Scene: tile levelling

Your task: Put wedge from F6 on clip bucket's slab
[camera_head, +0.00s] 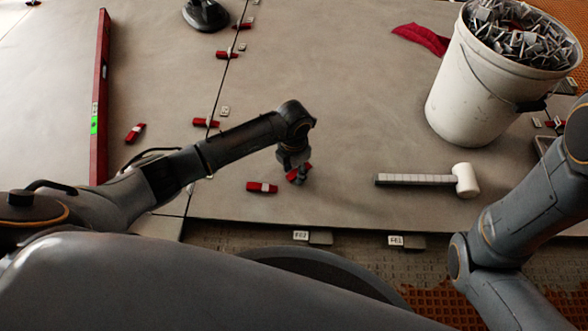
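The white clip bucket (470,95), full of grey clips, stands at the back right on a large grey slab (370,120). My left gripper (298,175) points down over this slab, left of the bucket. It appears shut on a red wedge (304,169), which shows on both sides of the fingers. The fingers partly hide the wedge, and contact with the slab is unclear. Another red wedge (262,187) lies flat just left of the gripper. Two pale clip tabs (301,235) (396,240) sit at the slab's front edge; their labels are too small to read surely.
A white-headed mallet (466,180) lies right of the gripper. A red level (99,110) and a loose red wedge (135,133) lie on the left slab. Red wedges (206,122) line the joint. A red cloth (421,38) lies near the bucket. Open slab lies behind the gripper.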

